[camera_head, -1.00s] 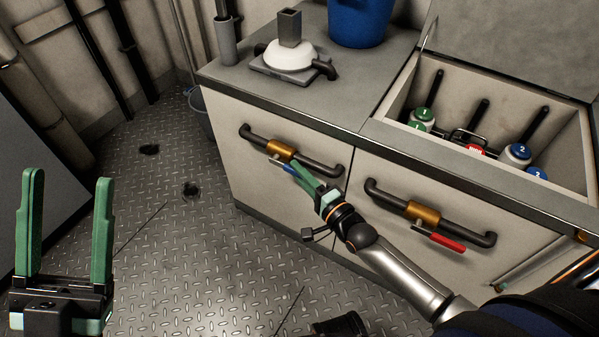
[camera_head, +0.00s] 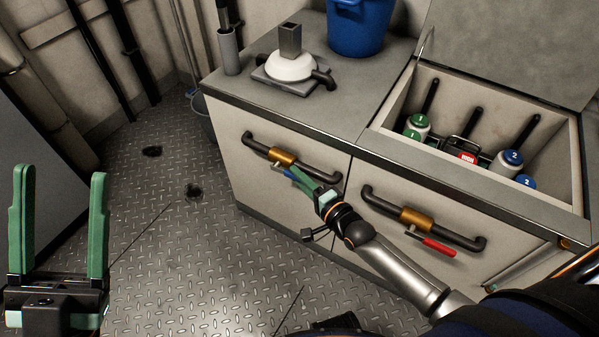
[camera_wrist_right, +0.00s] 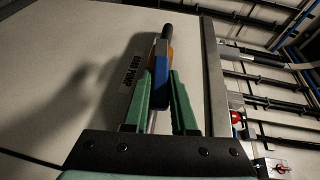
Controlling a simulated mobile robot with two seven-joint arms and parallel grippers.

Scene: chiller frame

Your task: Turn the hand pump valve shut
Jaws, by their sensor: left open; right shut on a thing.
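The hand pump valve has a brass body (camera_head: 283,157) on the black pipe across the left cabinet front. Its blue lever (camera_wrist_right: 157,77) lies between the green fingers of my right gripper (camera_wrist_right: 162,88) in the wrist view. The words "HAND PUMP" show on the panel beside it. In the head view, my right gripper (camera_head: 293,174) is shut on the lever just below the brass body, covering part of it. The lever appears roughly along the pipe; its exact angle is hard to tell. My left gripper (camera_head: 60,185) is open and empty at the far left, above the floor.
A second brass valve (camera_head: 416,216) with a red lever (camera_head: 438,247) sits on the right cabinet pipe. A white plunger-like fitting (camera_head: 290,67) and blue bucket (camera_head: 357,25) stand on the counter. An open bin (camera_head: 470,96) holds several capped items. The left floor is mostly clear.

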